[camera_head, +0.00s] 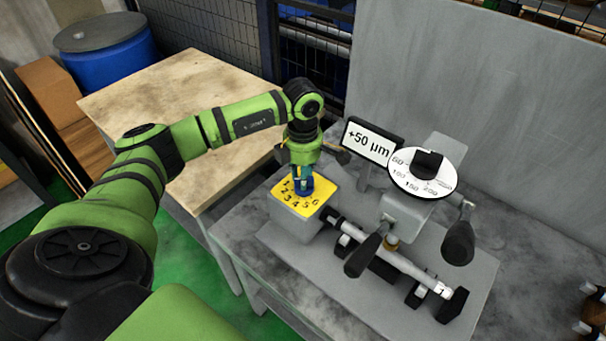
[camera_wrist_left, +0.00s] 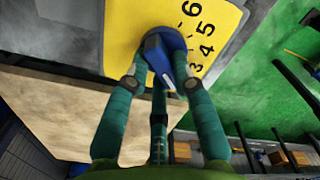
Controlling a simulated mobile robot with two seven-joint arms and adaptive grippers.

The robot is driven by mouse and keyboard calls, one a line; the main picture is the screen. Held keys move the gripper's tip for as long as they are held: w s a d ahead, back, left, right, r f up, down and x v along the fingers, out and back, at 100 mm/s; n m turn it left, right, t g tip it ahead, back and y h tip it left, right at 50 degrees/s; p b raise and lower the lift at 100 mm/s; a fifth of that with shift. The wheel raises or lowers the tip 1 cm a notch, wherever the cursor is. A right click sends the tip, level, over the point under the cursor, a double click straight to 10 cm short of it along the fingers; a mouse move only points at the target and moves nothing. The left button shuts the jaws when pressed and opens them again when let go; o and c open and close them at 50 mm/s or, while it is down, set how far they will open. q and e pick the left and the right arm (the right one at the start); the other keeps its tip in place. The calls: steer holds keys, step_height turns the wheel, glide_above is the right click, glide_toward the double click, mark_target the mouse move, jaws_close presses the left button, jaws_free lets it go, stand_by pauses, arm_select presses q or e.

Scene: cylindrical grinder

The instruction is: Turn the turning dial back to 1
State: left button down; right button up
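The turning dial is a blue knob (camera_wrist_left: 158,52) on a yellow plate (camera_head: 283,195) with black numbers, on top of a grey box at the left end of the grinder. My left gripper (camera_head: 301,180) points down over the plate. In the left wrist view its teal fingers (camera_wrist_left: 161,66) come together on both sides of the knob and appear to touch it. The knob has a raised bar with a light mark at its lower end. The fingers cover part of the numbers, so I cannot tell which number it points at. My right gripper is not in view.
Right of the dial stand a "+50 µm" sign (camera_head: 369,142), a round white scale (camera_head: 410,182), black handles (camera_head: 458,243) and a horizontal shaft (camera_head: 400,263) on the grey bench. A wooden table (camera_head: 150,95) is at the left. A grey panel (camera_head: 470,75) rises behind.

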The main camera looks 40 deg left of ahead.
arm_select(q)
steer(key=m+b, duration=0.2)
steer(key=b, duration=0.1)
steer(key=shift+w+d+f+m, duration=0.1)
steer(key=shift+f+m, duration=0.1)
steer(key=shift+m, duration=0.1)
steer(key=shift+m+b, duration=1)
steer(key=shift+d+r+m+b, duration=0.1)
steer(key=shift+m+b, duration=0.4)
steer(key=shift+m, duration=0.2)
steer(key=c, duration=1)
jaws_free()
steer(key=shift+c, duration=0.2)
steer(key=shift+r, duration=0.1)
